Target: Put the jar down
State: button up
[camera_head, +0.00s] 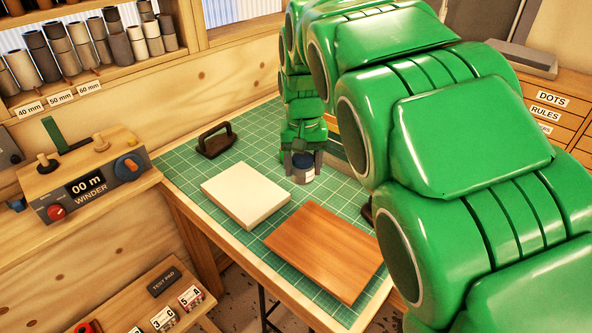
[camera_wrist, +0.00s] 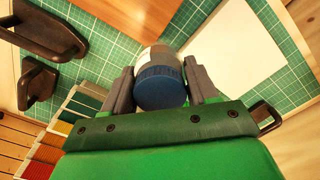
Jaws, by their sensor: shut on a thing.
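The jar (camera_head: 303,174) is a small pale container with a dark blue lid, at the back of the green cutting mat (camera_head: 262,145). It also shows in the wrist view (camera_wrist: 161,84), lid toward the camera. My gripper (camera_head: 303,160) is shut on the jar, with one grey finger on each side of it. In the wrist view the fingers (camera_wrist: 159,68) flank the lid and upper body. The jar looks upright and low over the mat. I cannot tell whether its base touches the mat.
A white block (camera_head: 246,195) and a brown wooden board (camera_head: 324,250) lie in front of the jar. A black-handled tool (camera_head: 215,140) stands to the left. Colour swatches (camera_wrist: 55,137) and dark handles (camera_wrist: 40,78) show in the wrist view. A winder (camera_head: 90,180) is further left.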

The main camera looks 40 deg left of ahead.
jog(key=w+a+f, duration=0.4)
jog(key=a+f, duration=0.1)
jog(key=w+a+f, duration=0.2)
jog(key=a, duration=0.1)
jog(key=shift+w+f, duration=0.1)
jog(key=shift+f, duration=0.1)
jog(key=shift+w+a+f, duration=0.3)
jog(key=shift+a+f, duration=0.05)
jog(key=shift+f, duration=0.15)
jog(key=shift+f, duration=0.1)
jog(key=shift+w+a+f, duration=0.1)
jog(key=shift+a+f, duration=0.05)
jog(key=shift+f, duration=1.55)
jog(key=shift+f, duration=0.2)
jog(key=o, duration=1.2)
